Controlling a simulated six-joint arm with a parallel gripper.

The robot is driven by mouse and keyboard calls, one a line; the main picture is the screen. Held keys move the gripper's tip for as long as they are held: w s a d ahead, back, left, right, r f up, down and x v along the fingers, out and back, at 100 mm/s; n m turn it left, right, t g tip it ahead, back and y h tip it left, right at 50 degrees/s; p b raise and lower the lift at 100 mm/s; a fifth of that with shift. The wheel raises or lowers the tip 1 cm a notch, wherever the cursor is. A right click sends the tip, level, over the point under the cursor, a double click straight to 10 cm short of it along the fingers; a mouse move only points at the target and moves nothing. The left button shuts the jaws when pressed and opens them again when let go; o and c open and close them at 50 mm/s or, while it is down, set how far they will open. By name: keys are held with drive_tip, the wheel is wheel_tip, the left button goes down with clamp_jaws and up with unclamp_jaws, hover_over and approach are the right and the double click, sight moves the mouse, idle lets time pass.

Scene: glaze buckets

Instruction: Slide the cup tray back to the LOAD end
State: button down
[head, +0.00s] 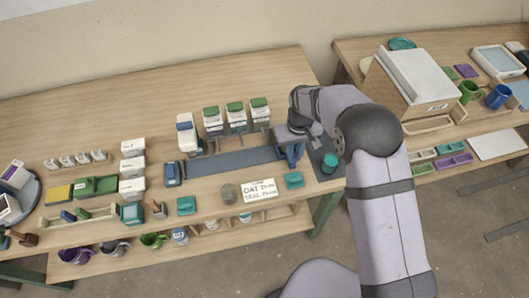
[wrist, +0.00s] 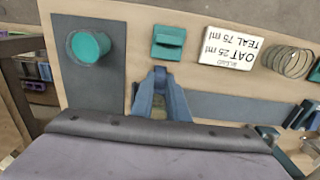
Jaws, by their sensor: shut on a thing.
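My gripper (head: 291,158) is low at the right end of a long dark grey slide strip (head: 232,162). In the wrist view its blue fingers (wrist: 160,92) are close together over the strip's end. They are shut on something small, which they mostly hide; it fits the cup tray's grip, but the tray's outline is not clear. A teal cup (head: 330,163) stands upright on a dark grey plate (head: 334,183) to the right of my gripper; the cup (wrist: 88,46) is apart from the fingers. No LOAD marking is readable.
Several white dispensers, some green-lidded (head: 237,115), stand behind the strip. A dark blue block (head: 172,173) is at its left end. The strip's middle looks clear.

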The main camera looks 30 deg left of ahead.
drive_tip(key=c, duration=1.8)
unclamp_jaws()
drive_tip(key=shift+r+p, duration=2.4)
drive_tip(key=shift+r, duration=1.15)
